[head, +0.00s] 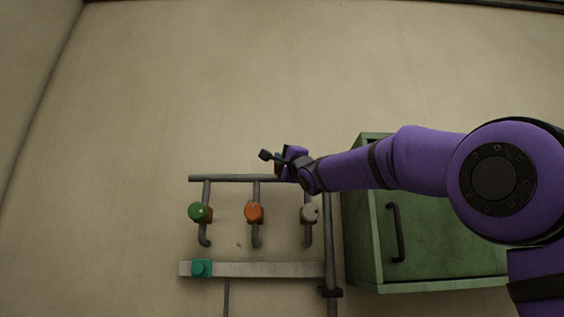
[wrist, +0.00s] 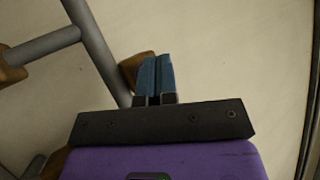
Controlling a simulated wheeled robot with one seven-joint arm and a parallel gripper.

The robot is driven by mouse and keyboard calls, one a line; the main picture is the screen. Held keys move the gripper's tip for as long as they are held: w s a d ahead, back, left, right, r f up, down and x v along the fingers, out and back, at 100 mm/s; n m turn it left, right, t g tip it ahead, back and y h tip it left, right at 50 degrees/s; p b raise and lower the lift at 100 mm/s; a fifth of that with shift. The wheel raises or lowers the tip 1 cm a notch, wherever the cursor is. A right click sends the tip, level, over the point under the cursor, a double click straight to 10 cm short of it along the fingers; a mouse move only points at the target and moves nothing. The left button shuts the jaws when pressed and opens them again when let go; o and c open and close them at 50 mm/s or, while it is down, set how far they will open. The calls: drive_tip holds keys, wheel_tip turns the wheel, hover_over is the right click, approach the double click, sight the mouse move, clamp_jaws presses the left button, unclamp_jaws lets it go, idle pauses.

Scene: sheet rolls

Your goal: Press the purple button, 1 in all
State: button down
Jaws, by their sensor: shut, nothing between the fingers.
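No purple button shows in either view; my arm may hide part of the scene. A teal button-like block (head: 201,268) sits at the left end of a pale horizontal bar (head: 265,269) in the head view. My gripper (head: 266,155) is above the upper pipe, at the end of my purple arm, apart from the teal block. In the wrist view its blue fingers (wrist: 156,76) are together, with nothing seen between them. A brown piece (wrist: 134,70) shows just behind and left of the fingers; I cannot tell whether they touch.
A green cabinet (head: 430,240) with a dark handle (head: 397,232) stands right, partly behind my arm. The wall above and left is clear.

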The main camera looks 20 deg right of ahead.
drive_tip(key=shift+s, duration=0.2)
drive_tip(key=s, duration=0.1)
drive_tip(key=s+a, duration=0.1)
drive_tip(key=s, duration=0.2)
drive_tip(key=shift+s+a, duration=0.35)
drive_tip(key=shift+s, duration=0.05)
idle(1.0)
drive_tip(key=s+d+f+n+g+h, duration=0.1)
drive_tip(key=s+d+f+g+h, duration=0.2)
drive_tip(key=f, duration=0.5)
drive_tip(key=s+d+f+n+g+h, duration=0.2)
drive_tip(key=s+f, duration=0.3)
drive_tip(key=f, duration=0.3)
drive_tip(key=s+d+f+n+g+h, duration=0.1)
drive_tip(key=s+d+f+g+h, duration=0.2)
drive_tip(key=f, duration=0.5)
drive_tip(key=s+f+n+g+y, duration=0.1)
drive_tip(key=s+f+n+g, duration=0.8)
drive_tip(key=s+f, duration=1.5)
wheel_tip(320, 180, down, 4)
drive_tip(key=shift+s+r+g, duration=0.1)
drive_tip(key=shift+s+g, duration=0.2)
drive_tip(key=shift+g, duration=0.3)
